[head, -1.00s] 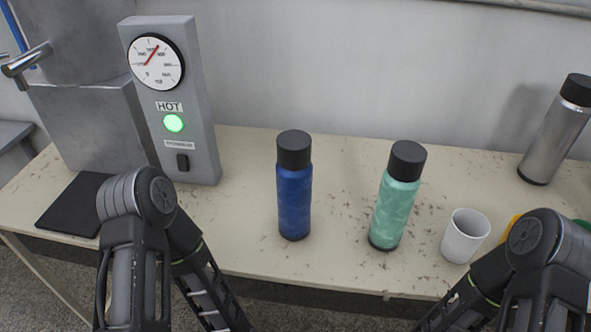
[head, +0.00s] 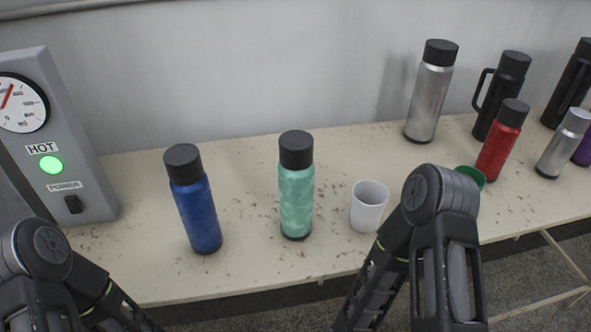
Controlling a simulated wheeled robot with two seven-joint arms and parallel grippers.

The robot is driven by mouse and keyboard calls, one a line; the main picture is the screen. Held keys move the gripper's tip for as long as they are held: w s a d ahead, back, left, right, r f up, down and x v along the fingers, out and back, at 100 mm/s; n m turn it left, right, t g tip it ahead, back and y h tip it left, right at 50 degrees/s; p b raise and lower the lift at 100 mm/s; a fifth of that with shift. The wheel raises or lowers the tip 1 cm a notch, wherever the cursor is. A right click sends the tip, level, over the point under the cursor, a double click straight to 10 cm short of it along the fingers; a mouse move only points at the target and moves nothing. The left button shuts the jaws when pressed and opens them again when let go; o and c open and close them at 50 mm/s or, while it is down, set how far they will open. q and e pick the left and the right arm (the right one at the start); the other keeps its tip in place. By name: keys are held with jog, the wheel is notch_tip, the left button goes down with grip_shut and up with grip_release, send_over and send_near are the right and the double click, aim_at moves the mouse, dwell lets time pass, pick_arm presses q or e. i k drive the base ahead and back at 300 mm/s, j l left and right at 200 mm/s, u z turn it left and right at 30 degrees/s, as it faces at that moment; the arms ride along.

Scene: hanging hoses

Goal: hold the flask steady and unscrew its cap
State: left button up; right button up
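Several flasks with caps stand upright on the table (head: 140,272); the frames do not show which one the task means. A blue flask (head: 199,215) with a black cap (head: 183,164) stands left of centre. A mint-green patterned flask (head: 296,203) with a black cap (head: 296,150) stands at the centre. A red flask (head: 497,152) and a tall steel flask (head: 428,103) stand farther right. My two arms come in at the lower left and lower right, in front of the table.
A white cup (head: 368,208) stands right of the mint flask, and a green cup (head: 470,177) is partly behind my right arm. A machine with a dial and lit HOT lamp (head: 51,165) is at the left. Black flasks (head: 501,97) stand at the back right.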

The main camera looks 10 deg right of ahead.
aim_at(297, 188)
jog(key=k+l+u, duration=0.15)
jog(key=l+u, duration=0.15)
jog(key=k+l+u, duration=0.25)
jog(key=l, duration=0.2)
jog(key=k+l+u, duration=0.15)
jog(key=k+u, duration=0.7)
jog(key=k+j+u, duration=0.15)
jog(key=k+u, duration=0.3)
